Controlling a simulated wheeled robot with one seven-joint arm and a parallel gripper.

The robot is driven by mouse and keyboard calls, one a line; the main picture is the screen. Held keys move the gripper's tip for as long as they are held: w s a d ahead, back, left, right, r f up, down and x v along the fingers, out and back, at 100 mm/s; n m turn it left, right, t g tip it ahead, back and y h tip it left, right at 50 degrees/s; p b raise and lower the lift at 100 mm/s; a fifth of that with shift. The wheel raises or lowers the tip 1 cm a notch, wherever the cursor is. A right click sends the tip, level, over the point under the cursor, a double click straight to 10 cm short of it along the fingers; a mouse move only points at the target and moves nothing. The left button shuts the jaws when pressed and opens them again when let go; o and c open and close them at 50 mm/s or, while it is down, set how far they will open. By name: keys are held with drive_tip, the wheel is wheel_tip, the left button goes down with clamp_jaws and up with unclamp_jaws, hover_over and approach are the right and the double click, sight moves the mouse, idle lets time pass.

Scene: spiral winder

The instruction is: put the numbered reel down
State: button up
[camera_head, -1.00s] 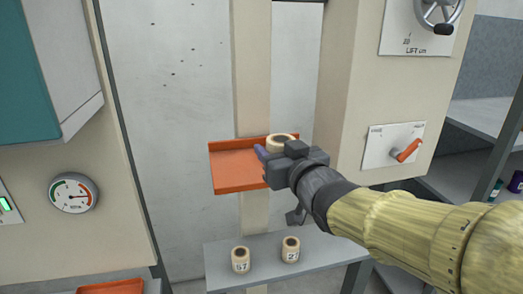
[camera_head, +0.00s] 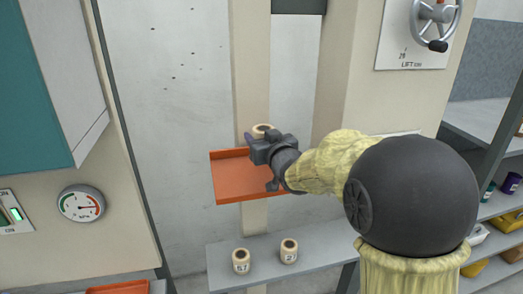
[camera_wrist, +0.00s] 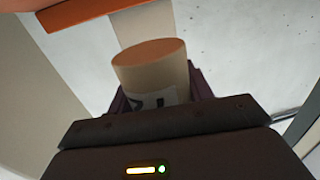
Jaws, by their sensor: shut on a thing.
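A cream reel (camera_head: 263,130) shows just past the jaws of my gripper (camera_head: 256,143) in the head view. It is above the back right part of the orange tray (camera_head: 232,180), apart from the tray floor as far as I can see. In the wrist view the reel (camera_wrist: 150,72) stands between the dark jaws, one flat brownish end toward me. Its white number label is partly hidden by the gripper body and cannot be read. My gripper is shut on this reel. An orange edge (camera_wrist: 80,12) crosses the top left of the wrist view.
Two numbered reels, one left (camera_head: 241,261) and one right (camera_head: 289,251), stand on the grey shelf (camera_head: 265,266) below the tray. A handwheel (camera_head: 437,22) is on the machine at upper right. A dial gauge (camera_head: 81,204) is at left. The tray's left part is bare.

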drive_tip(key=shift+f, duration=1.15)
drive_tip(key=shift+a, duration=0.1)
drive_tip(key=shift+s+f+p, duration=0.1)
drive_tip(key=shift+f+p, duration=0.25)
drive_tip(key=shift+p, duration=0.05)
wheel_tip(320, 180, down, 2)
drive_tip(key=shift+f+p, duration=0.25)
drive_tip(key=shift+p, duration=0.35)
drive_tip(key=shift+w+f+p, duration=0.1)
drive_tip(key=shift+w+p, duration=0.2)
drive_tip(key=shift+p, duration=0.05)
drive_tip(key=shift+w+f, duration=0.2)
drive_tip(key=shift+s, duration=0.1)
